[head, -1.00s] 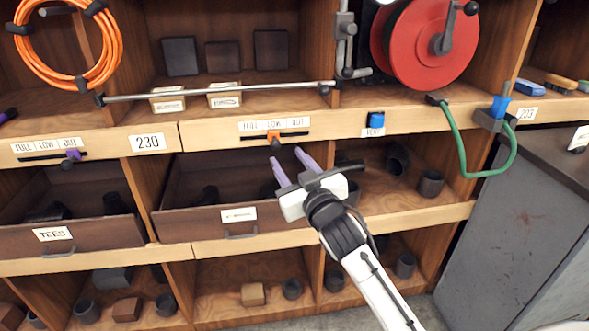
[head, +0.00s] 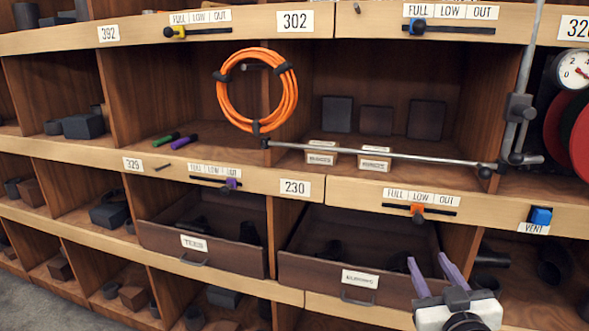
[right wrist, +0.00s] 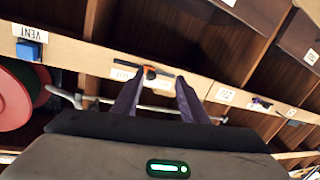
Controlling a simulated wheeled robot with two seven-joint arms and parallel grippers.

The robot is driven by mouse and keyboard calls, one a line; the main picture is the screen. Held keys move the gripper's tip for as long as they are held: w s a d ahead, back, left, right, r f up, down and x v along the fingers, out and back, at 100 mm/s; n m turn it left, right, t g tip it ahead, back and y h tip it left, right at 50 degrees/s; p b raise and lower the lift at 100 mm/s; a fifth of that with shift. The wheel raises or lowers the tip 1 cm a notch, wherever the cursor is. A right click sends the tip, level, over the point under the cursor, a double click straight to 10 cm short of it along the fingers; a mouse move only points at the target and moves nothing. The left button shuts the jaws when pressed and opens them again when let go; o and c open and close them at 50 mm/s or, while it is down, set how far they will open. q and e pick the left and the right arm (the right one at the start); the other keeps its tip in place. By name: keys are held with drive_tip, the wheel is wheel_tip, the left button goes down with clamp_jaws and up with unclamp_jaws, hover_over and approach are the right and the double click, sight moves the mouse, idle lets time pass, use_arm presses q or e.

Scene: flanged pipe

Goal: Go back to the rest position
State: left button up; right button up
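My right gripper (head: 432,277) is at the lower right of the head view, in front of the drawer (head: 345,285) with a white label. Its two purple fingers stand apart with nothing between them. In the right wrist view the fingers (right wrist: 158,98) are also apart and empty, with the orange slider (right wrist: 149,73) on the shelf edge seen between and beyond them. The same orange slider (head: 417,211) is above the gripper in the head view. My left gripper is not in either view.
A metal rod (head: 390,156) runs along the shelf front. An orange hose coil (head: 257,91) hangs left of it. The TEES drawer (head: 205,246) stands out from the shelf at left. A blue VENT block (head: 541,216) and a red reel (head: 575,135) are at right.

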drive_tip(key=s+a+f+g+y, duration=0.1)
drive_tip(key=s+a+f+g, duration=0.2)
drive_tip(key=f, duration=0.4)
drive_tip(key=s+a+f+n+y, duration=0.1)
drive_tip(key=s+a+f, duration=0.2)
drive_tip(key=s+f, duration=0.3)
drive_tip(key=s+a+f+g+y, duration=0.1)
drive_tip(key=s+a+f+g, duration=0.15)
drive_tip(key=f, duration=0.55)
drive_tip(key=s+a+f+g+y, duration=0.1)
drive_tip(key=s+a+f, duration=0.2)
drive_tip(key=s+f, duration=0.2)
drive_tip(key=s+a+f+g+y, duration=0.1)
drive_tip(key=s+a+f+g, duration=0.1)
drive_tip(key=s+f, duration=0.4)
drive_tip(key=s+a, duration=0.1)
drive_tip(key=s, duration=0.3)
drive_tip(key=shift+s+a+f+n, duration=0.3)
drive_tip(key=shift+w, duration=0.1)
